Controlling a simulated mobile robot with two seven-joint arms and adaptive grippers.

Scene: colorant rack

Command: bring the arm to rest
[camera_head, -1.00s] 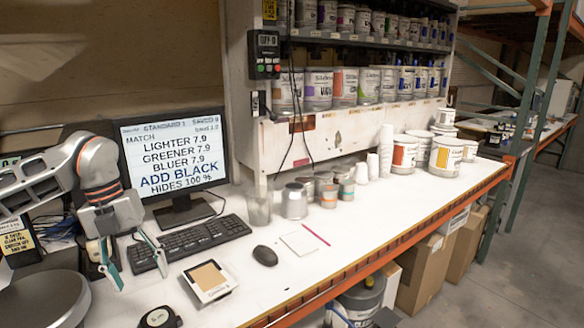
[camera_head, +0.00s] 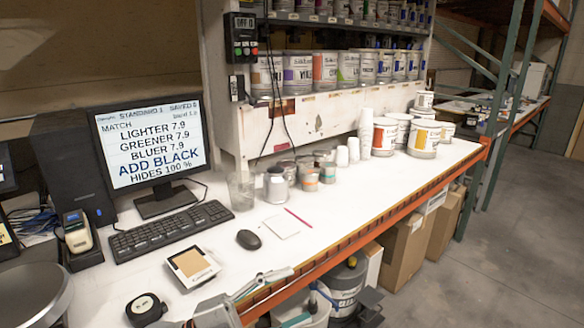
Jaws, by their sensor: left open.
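My left gripper (camera_head: 291,296) shows at the bottom edge of the head view, low by the front edge of the white bench (camera_head: 340,215). Its two fingers are spread and nothing is between them. The rest of this arm is cut off by the frame. My right gripper is not in view.
A monitor (camera_head: 150,140) and several cans stand behind. Boxes (camera_head: 404,248) and a pail (camera_head: 345,288) sit below the bench.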

